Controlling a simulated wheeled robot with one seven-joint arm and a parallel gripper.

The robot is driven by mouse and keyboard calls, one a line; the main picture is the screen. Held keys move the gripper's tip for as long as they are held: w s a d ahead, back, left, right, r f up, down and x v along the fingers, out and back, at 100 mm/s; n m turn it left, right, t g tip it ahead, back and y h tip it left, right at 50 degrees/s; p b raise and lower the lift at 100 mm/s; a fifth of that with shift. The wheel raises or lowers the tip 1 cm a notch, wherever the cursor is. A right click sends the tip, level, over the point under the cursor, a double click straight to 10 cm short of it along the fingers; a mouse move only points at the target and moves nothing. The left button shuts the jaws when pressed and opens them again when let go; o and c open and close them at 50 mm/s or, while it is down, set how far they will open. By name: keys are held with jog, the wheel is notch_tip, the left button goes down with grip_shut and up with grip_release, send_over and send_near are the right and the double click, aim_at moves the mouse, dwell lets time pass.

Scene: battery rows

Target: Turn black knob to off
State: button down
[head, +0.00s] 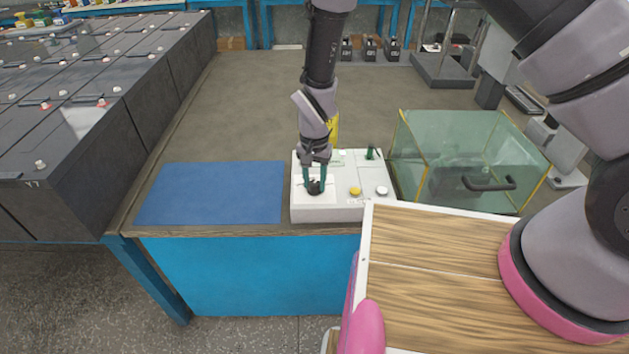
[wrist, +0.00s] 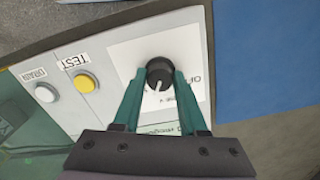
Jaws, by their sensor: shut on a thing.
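The black knob (head: 314,187) sits on the top face of a white control box (head: 330,213), towards its left side. In the wrist view the knob (wrist: 159,71) has a pale pointer line and a white label plate around it, with lettering partly hidden by a finger. My gripper (head: 314,184) points down over the box. In the wrist view its two green fingers (wrist: 160,82) are shut on the knob, one on each side.
A yellow button (head: 355,191) and a white button (head: 382,191) sit right of the knob, labelled TEST and DRAIN. A green upright part (head: 370,153) stands behind them. A blue mat (head: 212,193) lies left, a clear green case (head: 465,160) right. Dark battery blocks (head: 160,98) stand far left.

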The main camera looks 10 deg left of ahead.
aim_at(314, 183)
jog(key=n, duration=0.4)
jog(key=shift+n, duration=0.3)
jog(key=n, duration=0.4)
jog(key=shift+n, duration=0.3)
jog(key=n, duration=0.4)
jog(key=shift+n, duration=2.4)
jog(key=shift+c, duration=2.2)
grip_release()
notch_tip(314, 183, up, 11)
